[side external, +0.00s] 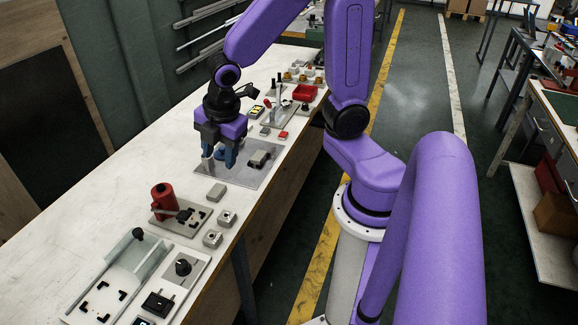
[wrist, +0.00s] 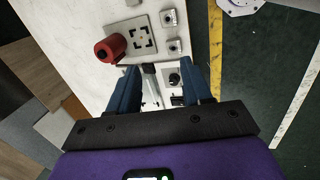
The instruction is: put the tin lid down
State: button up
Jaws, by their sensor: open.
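My gripper (side external: 217,162) is open in the side view, its blue fingers pointing down over the left part of a grey metal plate (side external: 239,178) on the bench. A small dark round shape shows by the fingers there; I cannot tell whether it is the tin lid. In the wrist view my gripper (wrist: 170,80) has its two blue fingers spread apart, with no lid visible between them. A grey block (side external: 260,158) sits on the plate to the right of the fingers.
A red cylinder (side external: 163,197) stands on a small plate nearer the camera, beside several small grey blocks. A fixture with rails and a black knob (side external: 183,267) lies at the near end. The bench's left side is clear.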

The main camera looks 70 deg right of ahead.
jog(key=s+a+r+m+g, duration=0.1)
jog(key=s+m, duration=0.1)
jog(key=s, duration=0.6)
jog(key=s+a+r+m+g+y, duration=0.1)
jog(key=s+m, duration=0.1)
jog(key=s, duration=0.6)
jog(key=shift+s+a+r+m+g, duration=0.25)
jog(key=shift+s+m+g, duration=0.05)
jog(key=shift+s+m, duration=0.1)
